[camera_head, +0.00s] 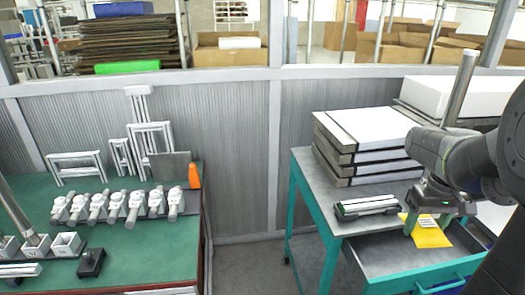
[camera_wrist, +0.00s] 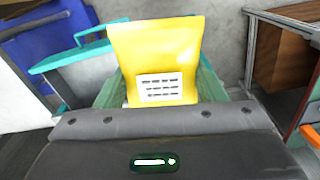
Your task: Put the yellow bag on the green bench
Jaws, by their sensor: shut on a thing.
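The green bench (camera_head: 150,262) is at the left of the head view, well apart from my gripper and the bag.
Several white-grey fittings (camera_head: 115,205), white frames (camera_head: 77,165) and an orange bottle (camera_head: 194,176) stand on the bench. Its front right top looks clear. The teal-framed table (camera_head: 305,165) carries stacked white-topped slabs (camera_head: 370,140) and has an open drawer (camera_head: 400,255). A floor gap separates bench and table.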

